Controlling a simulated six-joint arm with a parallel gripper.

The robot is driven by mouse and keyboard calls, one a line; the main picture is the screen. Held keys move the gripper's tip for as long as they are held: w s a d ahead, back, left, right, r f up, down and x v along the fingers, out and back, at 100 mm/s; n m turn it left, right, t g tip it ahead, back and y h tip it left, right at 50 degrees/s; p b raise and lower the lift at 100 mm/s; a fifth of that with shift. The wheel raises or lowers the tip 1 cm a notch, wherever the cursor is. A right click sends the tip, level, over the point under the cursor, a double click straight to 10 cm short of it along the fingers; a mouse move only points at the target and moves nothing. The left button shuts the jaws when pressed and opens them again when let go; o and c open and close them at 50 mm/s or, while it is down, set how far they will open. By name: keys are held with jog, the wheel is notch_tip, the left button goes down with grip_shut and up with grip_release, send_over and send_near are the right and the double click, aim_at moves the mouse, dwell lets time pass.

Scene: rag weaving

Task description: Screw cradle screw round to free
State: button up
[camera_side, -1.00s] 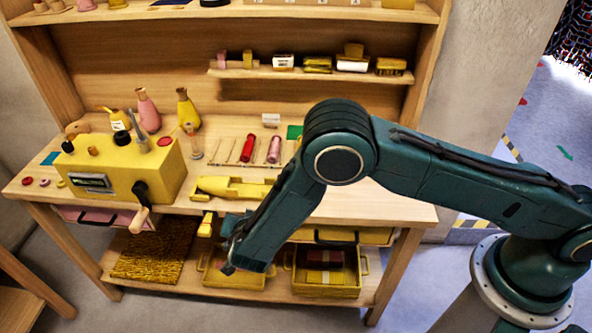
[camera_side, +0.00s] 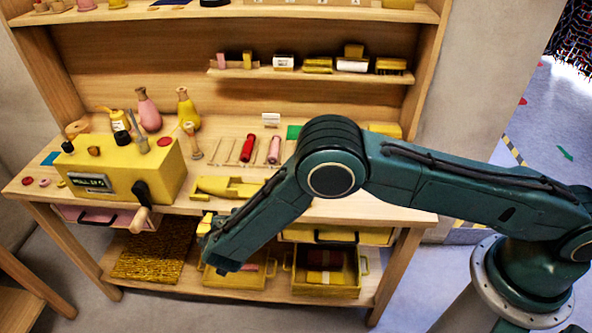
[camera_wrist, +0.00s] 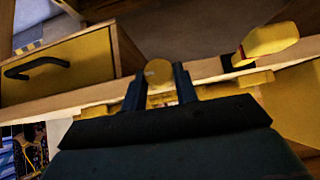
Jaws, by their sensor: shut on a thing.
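The cradle screw shows in the wrist view as a round yellow knob (camera_wrist: 158,73) at the bench's front edge. My gripper (camera_wrist: 158,82) is shut on it, with one dark finger at each side of the knob. The screw's shaft is mostly hidden by the fingers. The yellow cradle (camera_side: 228,187) lies on the bench top near the front edge in the side view. There, my arm's end is at the bench front just below the cradle, and the fingers cannot be made out.
A yellow piece on a dark mount (camera_wrist: 270,40) sticks out right of the fingers in the wrist view. A yellow drawer (camera_wrist: 60,68) with a black handle is at left. A yellow crank box (camera_side: 125,165) and an open yellow bin (camera_side: 325,272) stand nearby.

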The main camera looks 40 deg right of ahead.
jog(key=shift+n+g+h, duration=0.3)
jog(key=shift+g+h, duration=0.1)
jog(key=shift+g, duration=0.1)
jog(key=o, duration=0.8)
jog(key=shift+c, duration=0.2)
jog(key=shift+s+d+m+t+y, duration=0.1)
jog(key=shift+m+t+y, duration=0.45)
jog(key=shift+t+y, duration=0.2)
jog(key=shift+s+d+m+t+y, duration=0.1)
jog(key=shift+m+t+y, duration=0.5)
jog(key=shift+t, duration=0.25)
